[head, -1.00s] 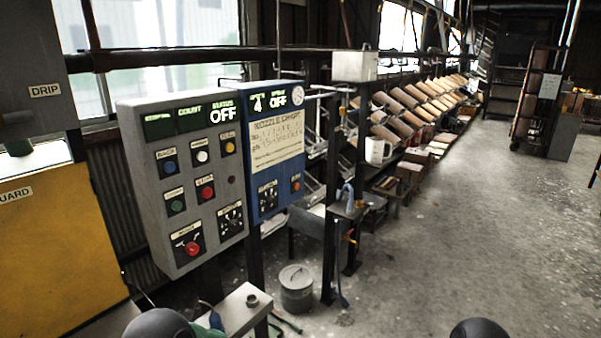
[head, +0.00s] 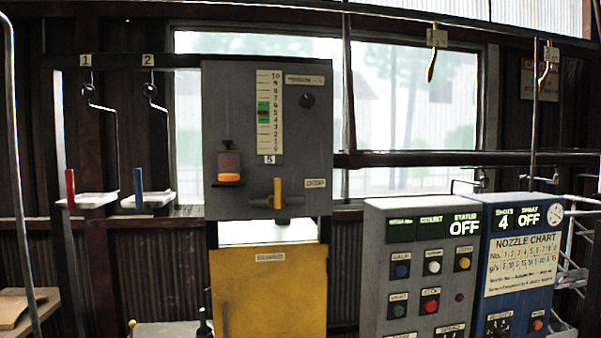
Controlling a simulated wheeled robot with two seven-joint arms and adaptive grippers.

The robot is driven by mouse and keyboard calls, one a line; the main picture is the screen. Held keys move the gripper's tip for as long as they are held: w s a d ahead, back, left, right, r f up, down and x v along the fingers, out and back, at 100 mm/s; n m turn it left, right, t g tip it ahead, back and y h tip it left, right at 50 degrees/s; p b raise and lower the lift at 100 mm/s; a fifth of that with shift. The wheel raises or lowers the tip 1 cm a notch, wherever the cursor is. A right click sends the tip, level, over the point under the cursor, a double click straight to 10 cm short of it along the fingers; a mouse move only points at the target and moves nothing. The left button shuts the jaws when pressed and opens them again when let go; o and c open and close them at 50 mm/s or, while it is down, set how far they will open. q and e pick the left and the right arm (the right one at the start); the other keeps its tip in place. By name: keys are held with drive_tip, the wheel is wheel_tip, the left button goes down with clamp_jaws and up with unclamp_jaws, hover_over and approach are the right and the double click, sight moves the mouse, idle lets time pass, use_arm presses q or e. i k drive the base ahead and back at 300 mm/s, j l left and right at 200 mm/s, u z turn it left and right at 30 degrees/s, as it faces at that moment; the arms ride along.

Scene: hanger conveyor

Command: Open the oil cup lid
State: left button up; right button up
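I cannot make out an oil cup or its lid for certain in the head view. A grey panel (head: 222,110) carries a vertical scale (head: 264,110) with a green band, a black knob (head: 307,100), an orange-and-grey fitting (head: 229,165) and a yellow lever (head: 277,192). A short dark spout (head: 283,220) hangs under its lower edge, above a bright gap. A yellow guard panel (head: 268,300) stands below. At the bottom edge a green bottle-like thing (head: 204,324) is partly cut off. Neither of my grippers is in view.
A grey control box (head: 379,235) and a blue nozzle-chart box (head: 500,307) stand at the right. Two hooks marked 1 (head: 89,92) and 2 (head: 150,90) hang at the left above small trays. More hooks (head: 432,65) hang at the upper right. A dark rail crosses the window.

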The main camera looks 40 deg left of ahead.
sight(227, 143)
drive_tip(key=j+u, duration=0.1)
drive_tip(key=u, duration=0.75)
drive_tip(key=j+u, duration=0.15)
drive_tip(key=u, duration=0.3)
